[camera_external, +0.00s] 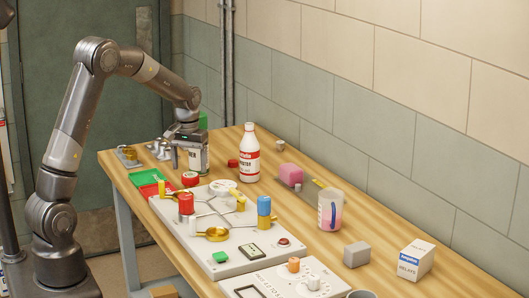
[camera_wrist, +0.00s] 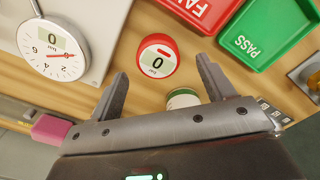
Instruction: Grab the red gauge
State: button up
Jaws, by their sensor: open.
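The red gauge (camera_wrist: 157,57) is a round red body with a small display reading 0. It lies on the wooden table, between the white dial gauge and the red tray. In the external view the red gauge (camera_external: 190,179) sits at the back edge of the light panel. My gripper (camera_wrist: 163,70) is open, and in the wrist view the gauge shows just beyond and between its fingertips. Nothing is held. In the external view my gripper (camera_external: 169,153) hangs above the table's far left part, apart from the gauge.
A white dial gauge (camera_wrist: 53,48), a red FAIL tray (camera_wrist: 203,8) and a green PASS tray (camera_wrist: 262,35) lie around it. A wall bounds the right side.

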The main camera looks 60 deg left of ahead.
aim_at(190, 174)
notch_tip(190, 174, down, 5)
jog(key=shift+d+f, duration=0.15)
jog(key=c, duration=1.2)
